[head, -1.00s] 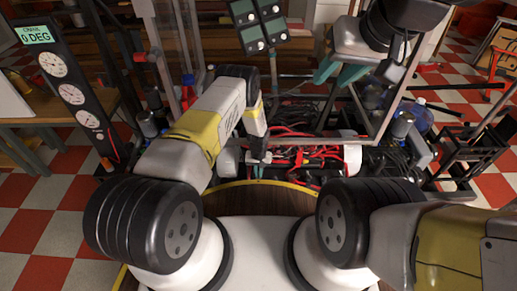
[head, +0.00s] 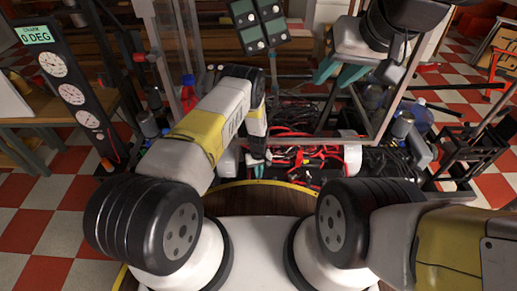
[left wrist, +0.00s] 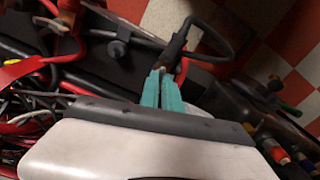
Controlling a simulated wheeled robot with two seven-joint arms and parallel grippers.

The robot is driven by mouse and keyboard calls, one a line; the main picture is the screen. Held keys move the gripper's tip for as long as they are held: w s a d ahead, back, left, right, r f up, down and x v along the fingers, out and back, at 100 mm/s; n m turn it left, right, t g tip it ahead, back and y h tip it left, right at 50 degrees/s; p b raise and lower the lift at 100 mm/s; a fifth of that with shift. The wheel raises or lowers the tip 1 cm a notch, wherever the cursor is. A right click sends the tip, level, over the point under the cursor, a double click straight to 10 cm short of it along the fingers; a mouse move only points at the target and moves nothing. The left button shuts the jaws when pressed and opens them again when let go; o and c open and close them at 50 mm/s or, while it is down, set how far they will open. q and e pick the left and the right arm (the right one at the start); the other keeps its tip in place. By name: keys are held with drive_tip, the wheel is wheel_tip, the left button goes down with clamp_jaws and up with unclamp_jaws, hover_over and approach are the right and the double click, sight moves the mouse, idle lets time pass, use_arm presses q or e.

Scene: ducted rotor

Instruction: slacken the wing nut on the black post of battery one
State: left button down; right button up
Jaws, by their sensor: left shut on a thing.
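In the left wrist view my left gripper (left wrist: 166,77) has its two teal fingers close together at a small fitting where a black cable (left wrist: 211,58) ends. The fingers are shut on what appears to be the wing nut, which is mostly hidden between the tips. The post under it is hardly visible. The dark battery top (left wrist: 120,62) lies beside the fingers. My right gripper (head: 338,74) is open and empty, raised at the upper right of the bay.
Red cables (head: 290,156) and black cables crowd the bay around my left gripper. A metal frame (head: 398,95) stands to the right of the bay. A gauge panel (head: 68,92) stands at the left. Another terminal with a metal bar (left wrist: 118,42) lies left of my fingers.

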use_arm(q)
drive_tip(key=c, duration=1.6)
unclamp_jaws()
drive_tip(key=shift+o, duration=0.2)
drive_tip(key=shift+r, duration=0.1)
wheel_tip(320, 180, up, 8)
drive_tip(key=shift+f, duration=0.2)
